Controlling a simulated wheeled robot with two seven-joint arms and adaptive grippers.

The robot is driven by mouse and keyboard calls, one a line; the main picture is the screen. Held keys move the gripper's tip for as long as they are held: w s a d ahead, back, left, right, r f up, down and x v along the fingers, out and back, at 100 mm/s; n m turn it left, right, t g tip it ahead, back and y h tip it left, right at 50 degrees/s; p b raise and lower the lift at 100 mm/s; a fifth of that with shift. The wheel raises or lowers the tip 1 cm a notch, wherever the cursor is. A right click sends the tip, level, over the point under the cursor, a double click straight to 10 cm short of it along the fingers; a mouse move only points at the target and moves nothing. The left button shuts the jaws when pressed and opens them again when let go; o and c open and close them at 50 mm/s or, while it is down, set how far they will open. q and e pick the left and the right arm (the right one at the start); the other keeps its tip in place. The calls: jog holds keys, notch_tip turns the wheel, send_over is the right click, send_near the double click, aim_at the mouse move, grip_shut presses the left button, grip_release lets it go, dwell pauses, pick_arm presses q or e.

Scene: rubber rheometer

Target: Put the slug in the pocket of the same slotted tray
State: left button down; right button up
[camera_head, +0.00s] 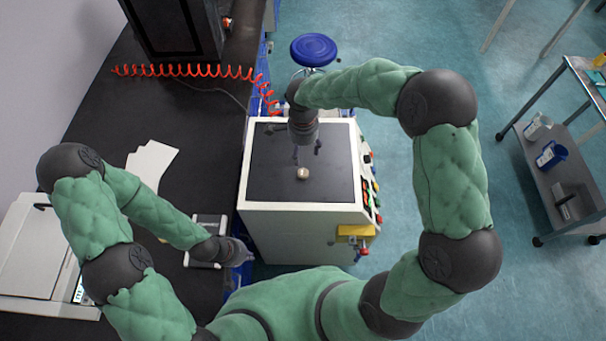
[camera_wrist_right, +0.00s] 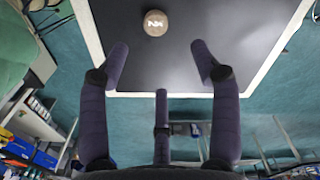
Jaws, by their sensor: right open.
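In the right wrist view the slug (camera_wrist_right: 155,22) is beyond the fingertips, near the top edge. My right gripper (camera_head: 306,152) points down over the cabinet top, just behind the slug. Its fingers (camera_wrist_right: 159,58) are spread with nothing between them. My left gripper (camera_head: 242,252) is low beside the cabinet's front left corner; its fingers are too small to read. I cannot make out a slotted tray with a pocket for certain.
The white cabinet (camera_head: 246,180) has coloured buttons on its right side. A white frame (camera_head: 203,263) sits on the black bench (camera_head: 90,145) by my left gripper. White sheets (camera_head: 150,162) lie on the bench. A blue stool (camera_head: 313,48) stands behind; a trolley (camera_head: 565,170) stands right.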

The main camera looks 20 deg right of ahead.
jog(key=m, duration=0.2)
send_over(303, 172)
jog(key=f, duration=0.5)
jog(key=shift+w+d+f, duration=0.1)
jog(key=shift+w+f, duration=0.2)
jog(key=shift+s+f, duration=0.2)
jog(key=shift+f, duration=0.5)
notch_tip(303, 172, down, 4)
jog(key=shift+s+f, duration=0.1)
jog(key=c, duration=1)
jog(key=shift+c, duration=0.2)
